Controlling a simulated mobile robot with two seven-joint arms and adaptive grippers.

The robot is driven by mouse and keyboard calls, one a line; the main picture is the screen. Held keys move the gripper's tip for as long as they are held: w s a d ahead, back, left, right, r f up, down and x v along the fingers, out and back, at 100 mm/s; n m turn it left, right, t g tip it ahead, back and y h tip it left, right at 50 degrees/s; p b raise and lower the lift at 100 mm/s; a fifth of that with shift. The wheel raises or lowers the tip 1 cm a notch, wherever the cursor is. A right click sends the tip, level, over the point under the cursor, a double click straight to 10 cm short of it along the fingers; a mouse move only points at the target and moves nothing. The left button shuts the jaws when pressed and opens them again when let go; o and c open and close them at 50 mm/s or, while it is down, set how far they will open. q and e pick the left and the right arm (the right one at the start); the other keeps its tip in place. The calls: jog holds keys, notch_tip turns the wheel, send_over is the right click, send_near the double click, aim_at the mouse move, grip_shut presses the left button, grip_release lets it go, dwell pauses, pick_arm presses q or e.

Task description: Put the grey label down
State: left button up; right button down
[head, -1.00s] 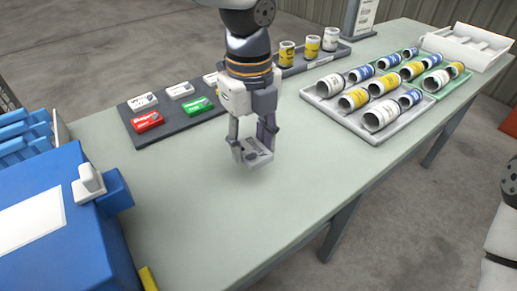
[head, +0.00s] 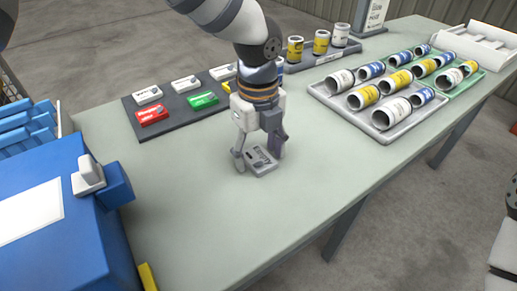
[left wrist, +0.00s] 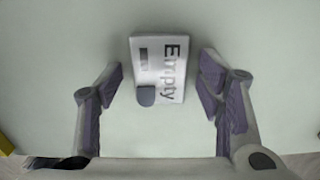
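The grey label (head: 263,163) is a light grey rectangular piece lying flat on the pale green table (head: 200,215). In the left wrist view the label (left wrist: 158,60) shows the word "Empty", a dark bar and a grey rounded patch. My left gripper (head: 260,156) points down over it. Its two fingers stand on either side of the label, and in the left wrist view the open gripper (left wrist: 160,82) has a clear gap on both sides.
A dark mat (head: 173,118) with white, red and green labels lies behind. A grey tray (head: 384,135) and a green tray (head: 483,75) hold cans at right. A blue box (head: 50,250) stands at left. The table's front is clear.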

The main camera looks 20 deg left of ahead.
aim_at(258, 157)
pick_arm(q)
notch_tip(258, 157, up, 12)
jog(key=shift+r+p, duration=0.25)
jog(key=shift+p, duration=0.1)
dwell(0.4)
